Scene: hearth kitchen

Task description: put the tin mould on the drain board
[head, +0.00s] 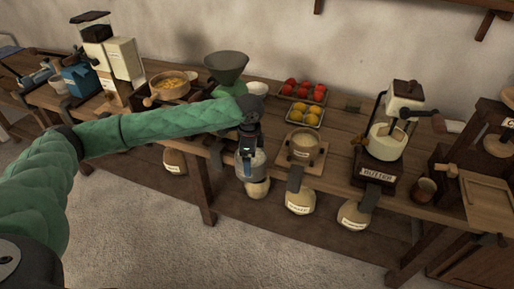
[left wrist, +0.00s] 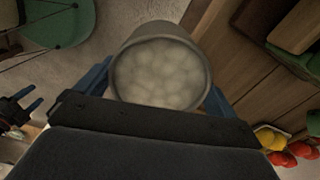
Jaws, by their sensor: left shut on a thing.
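My left gripper (head: 248,150) is shut on a grey round tin, the tin mould (head: 250,165), and holds it up in front of the bench edge. In the left wrist view the mould (left wrist: 118,72) sits between the blue fingers, with pale rounded lumps inside. A square wooden board (head: 315,164) on the bench, right of the gripper, carries a round pale vessel and may be the drain board; I cannot tell for sure. My right gripper (left wrist: 30,100) shows at the left of the left wrist view, its blue fingers apart and empty.
Behind the board are trays of red fruit (head: 305,91) and yellow fruit (head: 303,115). A green funnel-topped device (head: 227,66) stands behind my left arm. A butter machine (head: 392,130) stands to the right. Labelled sacks (head: 300,201) hang below the front edge.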

